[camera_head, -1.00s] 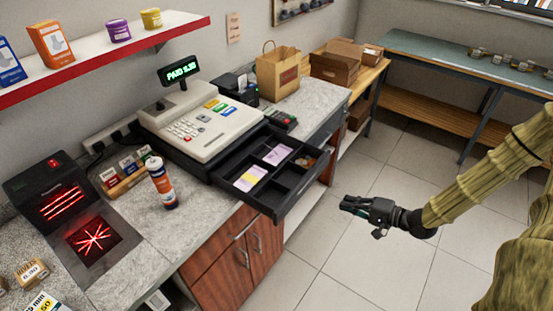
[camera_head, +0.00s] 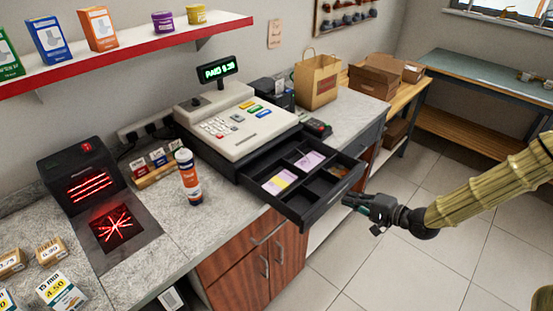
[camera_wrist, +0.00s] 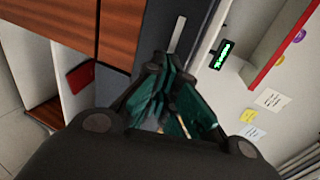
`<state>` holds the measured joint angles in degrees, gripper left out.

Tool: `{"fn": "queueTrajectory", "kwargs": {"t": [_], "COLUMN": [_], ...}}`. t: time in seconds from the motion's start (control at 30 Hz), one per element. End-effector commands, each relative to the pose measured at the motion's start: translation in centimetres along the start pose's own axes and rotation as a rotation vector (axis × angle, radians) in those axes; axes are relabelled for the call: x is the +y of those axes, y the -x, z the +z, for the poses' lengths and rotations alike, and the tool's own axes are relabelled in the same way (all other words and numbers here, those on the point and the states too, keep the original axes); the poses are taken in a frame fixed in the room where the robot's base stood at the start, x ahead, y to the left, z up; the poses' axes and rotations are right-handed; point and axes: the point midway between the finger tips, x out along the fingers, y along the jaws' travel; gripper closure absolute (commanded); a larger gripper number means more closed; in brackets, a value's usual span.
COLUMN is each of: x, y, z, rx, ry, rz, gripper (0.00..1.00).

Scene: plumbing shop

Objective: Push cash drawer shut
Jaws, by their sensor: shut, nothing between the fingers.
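The black cash drawer (camera_head: 322,208) stands open below the cream cash register (camera_head: 240,122) in the head view, with notes and some coins in its compartments. My gripper (camera_head: 346,201) is shut and empty, just to the right of the drawer's front face. The fingertips look very close to the front; I cannot tell whether they touch. In the wrist view my gripper (camera_wrist: 172,100) points along a dark surface, and the green register display (camera_wrist: 222,54) shows beyond it.
An orange and white tube (camera_head: 188,178) stands on the counter (camera_head: 150,255) left of the register. A scanner (camera_head: 82,178) is further left. A paper bag (camera_head: 317,82) and cardboard boxes (camera_head: 376,76) stand behind. The tiled floor at the right is clear.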

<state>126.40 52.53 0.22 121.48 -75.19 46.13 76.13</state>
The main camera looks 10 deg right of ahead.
Motion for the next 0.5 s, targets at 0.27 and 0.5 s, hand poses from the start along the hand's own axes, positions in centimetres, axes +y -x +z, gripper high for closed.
{"fn": "queueTrajectory", "kwargs": {"t": [0.27,0.5], "x": [-0.7,-1.6], "y": [-3.4,-6.1], "z": [0.0,0.0], "rx": [-0.001,-0.001], "ry": [0.002,0.002], "rz": [0.000,0.000], "gripper": [1.00,1.00]}}
